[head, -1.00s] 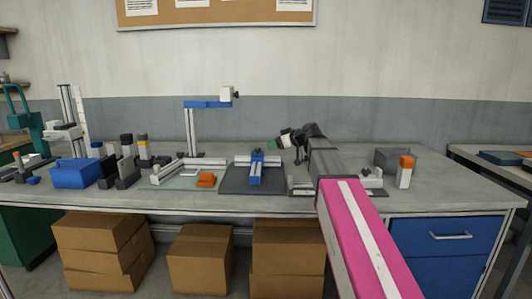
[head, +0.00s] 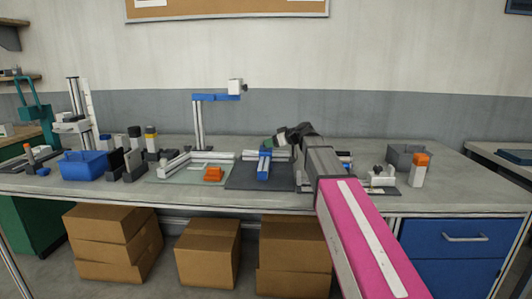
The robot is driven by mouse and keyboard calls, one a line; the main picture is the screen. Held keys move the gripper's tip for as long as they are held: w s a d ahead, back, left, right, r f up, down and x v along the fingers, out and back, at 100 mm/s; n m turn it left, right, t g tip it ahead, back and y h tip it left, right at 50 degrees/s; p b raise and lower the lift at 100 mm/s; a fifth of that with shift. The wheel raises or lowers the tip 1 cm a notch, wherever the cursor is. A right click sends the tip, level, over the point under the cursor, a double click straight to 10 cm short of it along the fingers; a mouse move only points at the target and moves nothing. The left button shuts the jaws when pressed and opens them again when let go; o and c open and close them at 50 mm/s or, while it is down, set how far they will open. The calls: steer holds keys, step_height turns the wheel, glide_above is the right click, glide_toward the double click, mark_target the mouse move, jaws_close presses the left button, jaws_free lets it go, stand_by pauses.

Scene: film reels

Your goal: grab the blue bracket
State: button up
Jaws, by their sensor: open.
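A blue bracket-like piece (head: 264,165) stands on a white rail fixture on the dark mat (head: 240,177), in the middle of the bench. My gripper (head: 268,144) is open, just behind and above this blue piece, with a green part showing at its tip. My forearm hides the right part of the fixture and mat. I cannot tell whether the gripper touches the piece.
A white stand with a blue arm (head: 215,97) rises behind and left. A blue bin (head: 83,164) stands further left. A grey bin (head: 407,157) and orange-topped block (head: 419,170) are on the right.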

steer(key=x, duration=0.3)
steer(key=shift+s, duration=0.1)
jaws_close()
